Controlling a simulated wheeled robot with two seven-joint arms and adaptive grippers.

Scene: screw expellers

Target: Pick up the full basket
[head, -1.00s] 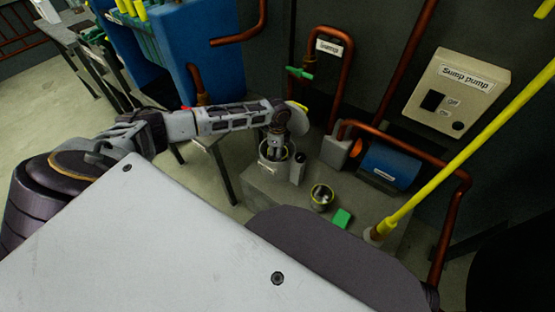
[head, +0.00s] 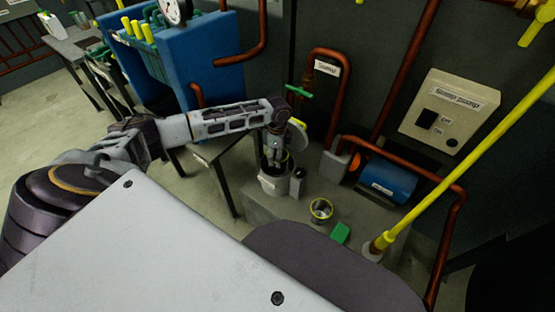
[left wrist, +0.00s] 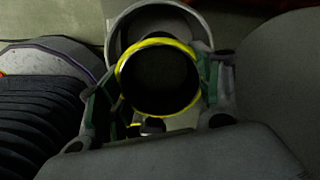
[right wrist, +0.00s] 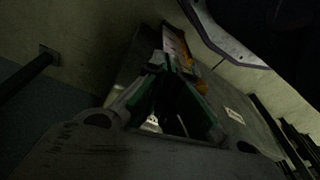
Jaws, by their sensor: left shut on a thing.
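A small basket with a yellow rim (left wrist: 160,44) sits between the fingers of my left gripper (left wrist: 155,85) in the left wrist view. The fingers are shut on its sides. Its inside is dark, so I cannot tell what it holds. A grey round container (head: 275,184) stands just below the left gripper (head: 274,163) in the head view; its pale rim (left wrist: 120,25) shows behind the basket. A second yellow-rimmed basket (head: 321,210) stands on the grey block, with something pale inside. My right gripper (right wrist: 160,88) shows only in the dim right wrist view; its finger gap is unclear.
A green block (head: 340,233) lies beside the second basket. A dark upright object (head: 298,183) stands against the container. A blue pump (head: 387,182), copper pipes and a yellow pole (head: 460,165) crowd the right. A blue machine (head: 205,50) stands at the back left.

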